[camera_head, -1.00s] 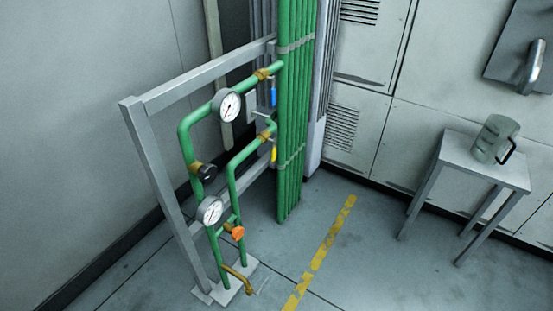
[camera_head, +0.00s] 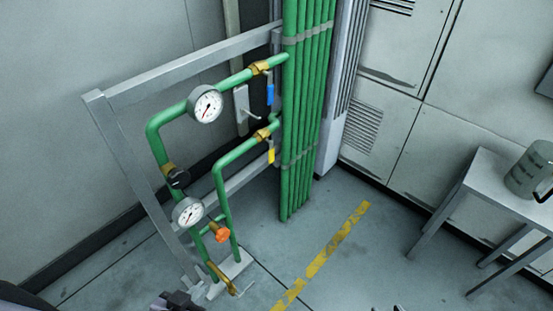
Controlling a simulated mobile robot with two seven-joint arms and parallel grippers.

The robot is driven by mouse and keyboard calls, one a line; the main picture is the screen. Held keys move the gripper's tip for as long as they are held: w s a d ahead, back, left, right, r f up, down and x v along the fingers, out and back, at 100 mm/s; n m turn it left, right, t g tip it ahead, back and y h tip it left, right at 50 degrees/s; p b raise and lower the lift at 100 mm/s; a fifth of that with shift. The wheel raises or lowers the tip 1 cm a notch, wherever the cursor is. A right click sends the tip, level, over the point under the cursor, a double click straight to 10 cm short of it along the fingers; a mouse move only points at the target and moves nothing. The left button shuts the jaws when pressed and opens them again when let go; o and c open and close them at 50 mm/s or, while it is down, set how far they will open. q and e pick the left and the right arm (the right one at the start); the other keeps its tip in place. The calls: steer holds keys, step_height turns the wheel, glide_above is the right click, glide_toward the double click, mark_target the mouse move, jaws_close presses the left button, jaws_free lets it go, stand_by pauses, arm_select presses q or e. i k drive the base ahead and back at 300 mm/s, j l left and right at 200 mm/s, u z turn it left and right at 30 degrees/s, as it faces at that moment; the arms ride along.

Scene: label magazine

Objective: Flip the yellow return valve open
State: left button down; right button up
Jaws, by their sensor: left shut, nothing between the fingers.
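The yellow return valve handle (camera_head: 271,155) hangs straight down below its brass valve body (camera_head: 262,135), on the lower green pipe close to the bundle of vertical green pipes. My left gripper (camera_head: 178,300) shows at the bottom edge, dark and partly cut off. It is shut and empty, well below and to the left of the yellow handle, apart from it. Small dark tips at the bottom edge (camera_head: 388,308) may belong to my right gripper; too little shows to tell its state.
A blue handle (camera_head: 270,95) hangs above the yellow one. Two gauges (camera_head: 205,104), a black knob (camera_head: 178,178) and an orange knob (camera_head: 222,235) sit on the green pipes. A grey frame (camera_head: 190,72) stands behind. A table (camera_head: 490,185) with a jug (camera_head: 528,170) stands right.

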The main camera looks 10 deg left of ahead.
mark_target(271, 150)
steer(key=i+l, duration=0.2)
steer(key=l, duration=0.15)
steer(key=i+l+u, duration=0.1)
steer(key=i+l, duration=0.3)
steer(key=l, duration=0.25)
steer(key=i+l+u, duration=0.1)
steer(key=l, duration=0.25)
steer(key=i, duration=0.1)
